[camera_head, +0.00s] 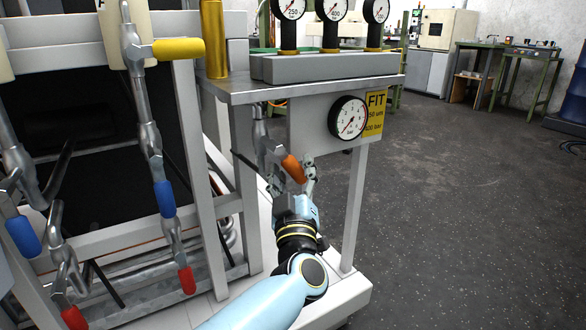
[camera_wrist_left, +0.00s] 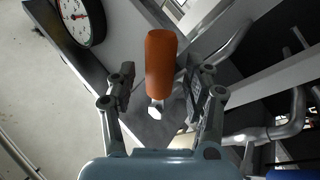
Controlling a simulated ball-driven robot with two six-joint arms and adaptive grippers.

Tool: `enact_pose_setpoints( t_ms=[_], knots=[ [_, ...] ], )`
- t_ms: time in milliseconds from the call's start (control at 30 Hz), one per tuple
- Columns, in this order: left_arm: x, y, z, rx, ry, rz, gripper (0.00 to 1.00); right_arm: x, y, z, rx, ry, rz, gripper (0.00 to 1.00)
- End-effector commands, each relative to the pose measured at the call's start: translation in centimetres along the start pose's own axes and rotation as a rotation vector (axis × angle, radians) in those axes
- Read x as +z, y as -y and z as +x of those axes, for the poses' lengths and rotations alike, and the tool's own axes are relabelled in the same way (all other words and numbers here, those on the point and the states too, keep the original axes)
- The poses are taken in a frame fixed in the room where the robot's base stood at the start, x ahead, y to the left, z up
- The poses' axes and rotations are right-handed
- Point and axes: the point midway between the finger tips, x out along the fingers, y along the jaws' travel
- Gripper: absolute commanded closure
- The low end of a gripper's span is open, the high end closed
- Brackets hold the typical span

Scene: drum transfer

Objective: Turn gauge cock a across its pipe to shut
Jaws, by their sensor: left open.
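The cock's orange handle (camera_head: 294,168) sits below the small shelf, beside the round pressure gauge (camera_head: 348,118). It slants down to the right from a grey metal pipe (camera_head: 261,135). I cannot read a label that names it cock a. My left gripper (camera_head: 292,176) is open, with one finger on each side of the handle. In the left wrist view the orange handle (camera_wrist_left: 161,62) stands between the spread fingertips (camera_wrist_left: 160,80), with a gap visible on both sides. My right gripper is not in view.
A white post (camera_head: 354,210) stands close to the right of my left gripper. The shelf (camera_head: 310,88) carries several gauges above. Other pipes with yellow (camera_head: 179,48), blue (camera_head: 165,198) and red (camera_head: 187,280) handles are on the left. Open floor lies to the right.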

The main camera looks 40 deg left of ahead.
Motion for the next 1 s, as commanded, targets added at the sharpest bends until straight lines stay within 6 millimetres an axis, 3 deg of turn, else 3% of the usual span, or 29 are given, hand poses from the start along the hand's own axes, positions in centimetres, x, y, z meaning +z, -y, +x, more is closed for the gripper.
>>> enact_pose_setpoints(
  t_ms=[300,667,867,1000],
  knots=[
    [0.1,0.0,-5.4,-0.002,0.003,0.001,0.49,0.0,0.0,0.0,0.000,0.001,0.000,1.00],
    [0.1,0.0,-6.3,0.000,0.002,-0.001,0.49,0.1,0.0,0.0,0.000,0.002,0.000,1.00],
    [0.0,0.0,-6.3,-0.001,-0.001,-0.104,0.72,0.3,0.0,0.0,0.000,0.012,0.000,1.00],
    [0.0,0.1,-6.5,0.000,-0.010,-0.441,0.91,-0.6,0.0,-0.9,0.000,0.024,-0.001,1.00]
  ],
)
